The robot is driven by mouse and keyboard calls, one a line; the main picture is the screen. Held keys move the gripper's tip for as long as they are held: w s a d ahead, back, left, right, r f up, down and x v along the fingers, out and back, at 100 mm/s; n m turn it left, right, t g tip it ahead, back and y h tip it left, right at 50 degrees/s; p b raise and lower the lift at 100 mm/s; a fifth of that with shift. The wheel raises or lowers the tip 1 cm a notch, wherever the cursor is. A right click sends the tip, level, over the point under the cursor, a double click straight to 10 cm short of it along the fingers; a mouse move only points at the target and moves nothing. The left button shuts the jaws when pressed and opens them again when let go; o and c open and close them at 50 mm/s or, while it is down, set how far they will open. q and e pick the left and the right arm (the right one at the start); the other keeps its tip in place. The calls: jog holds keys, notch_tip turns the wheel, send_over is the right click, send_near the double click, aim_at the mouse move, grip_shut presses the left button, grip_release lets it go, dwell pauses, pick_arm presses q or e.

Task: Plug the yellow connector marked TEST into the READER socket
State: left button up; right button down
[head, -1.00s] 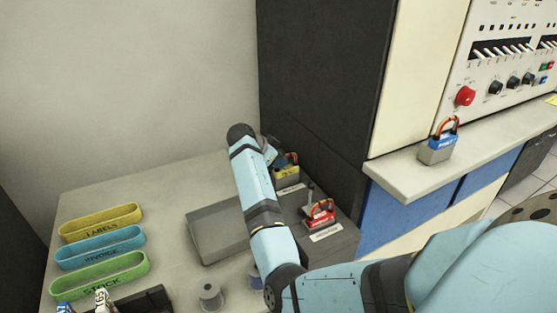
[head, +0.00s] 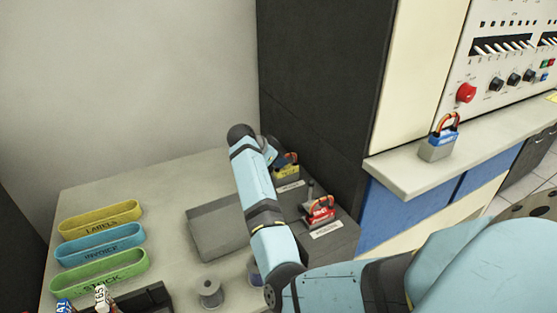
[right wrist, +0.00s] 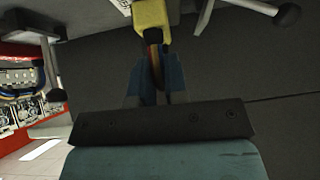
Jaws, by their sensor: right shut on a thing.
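The yellow connector (head: 289,171) with an orange and dark cable loop is at the back right of the desk, beside the dark cabinet. My right gripper (head: 276,158) is at it, mostly hidden behind my forearm. In the right wrist view, the yellow connector (right wrist: 152,14) is at the top, and its cable loop runs down between the two blue fingers of my right gripper (right wrist: 156,78), which are shut on it. The connector's marking is not readable. I cannot tell which socket is READER, nor whether the connector is seated. My left gripper is not in view.
A red connector (head: 320,212) sits nearer on the desk's right side, by a grey lever. A blue connector (head: 437,147) stands on the console ledge (head: 403,176). The dark cabinet (head: 330,90) closes off the back.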

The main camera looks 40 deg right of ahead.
jog(key=shift+f, duration=0.75)
dwell(0.5)
jog(key=c, duration=1.1)
grip_release()
jog(key=v, duration=1.3)
jog(key=shift+a+r, duration=0.25)
jog(key=shift+a, duration=0.1)
